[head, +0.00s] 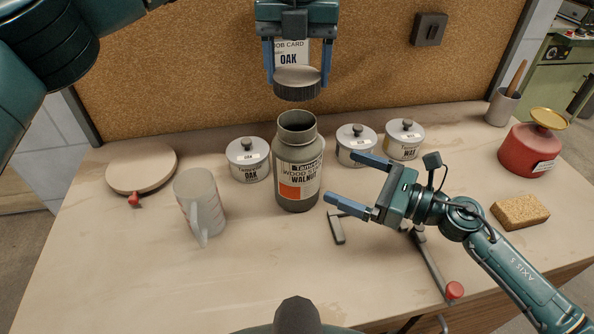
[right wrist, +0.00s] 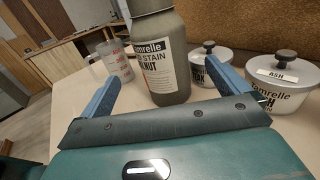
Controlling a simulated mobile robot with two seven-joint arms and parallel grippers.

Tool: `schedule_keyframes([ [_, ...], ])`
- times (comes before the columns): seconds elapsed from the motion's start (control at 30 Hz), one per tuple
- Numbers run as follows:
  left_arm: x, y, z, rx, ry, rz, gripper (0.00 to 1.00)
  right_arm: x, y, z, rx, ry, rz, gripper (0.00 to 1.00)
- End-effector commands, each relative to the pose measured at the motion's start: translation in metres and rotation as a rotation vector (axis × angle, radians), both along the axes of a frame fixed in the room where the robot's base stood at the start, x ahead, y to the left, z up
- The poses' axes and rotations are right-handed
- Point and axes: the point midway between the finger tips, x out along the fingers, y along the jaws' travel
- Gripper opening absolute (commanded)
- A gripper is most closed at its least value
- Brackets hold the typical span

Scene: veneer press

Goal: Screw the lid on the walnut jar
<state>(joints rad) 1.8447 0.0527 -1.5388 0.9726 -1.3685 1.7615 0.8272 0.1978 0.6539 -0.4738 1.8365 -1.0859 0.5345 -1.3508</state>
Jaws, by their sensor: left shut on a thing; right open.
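The walnut jar (head: 297,168) is a grey bottle with an orange-marked label, upright on the bench with its mouth open. It also shows in the right wrist view (right wrist: 167,65). My left gripper (head: 297,73) is shut on the round grey lid (head: 298,90) and holds it level above the jar's mouth, with a visible gap. My right gripper (head: 343,177) is open and empty at the jar's right side, its fingers pointing at the body. In the right wrist view the jar appears between the fingers, seemingly just beyond their tips.
A measuring jug (head: 201,207) and an oak tin (head: 248,160) stand left of the jar. Two more tins (head: 356,145) (head: 404,140) stand behind its right. The front left bench is clear.

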Motion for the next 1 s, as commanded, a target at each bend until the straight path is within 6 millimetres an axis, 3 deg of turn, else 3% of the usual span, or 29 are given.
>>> schedule_keyframes([
  [0.17, 0.000, 0.000, 0.000, 0.000, 0.000, 0.000, 0.45, 0.009, 0.017, 0.001, 0.002, -0.002, 0.001, 1.00],
  [0.6, 0.000, 0.000, 0.000, 0.000, 0.000, 0.000, 0.45, 0.048, 0.086, 0.001, 0.001, -0.002, 0.001, 1.00],
  [0.8, 0.000, 0.000, 0.000, 0.000, 0.000, 0.000, 0.45, 0.056, 0.101, 0.000, 0.001, 0.000, 0.001, 1.00],
  [1.0, 0.000, 0.000, 0.000, 0.000, 0.000, 0.000, 0.45, 0.058, 0.104, 0.000, 0.000, 0.000, 0.000, 1.00],
])
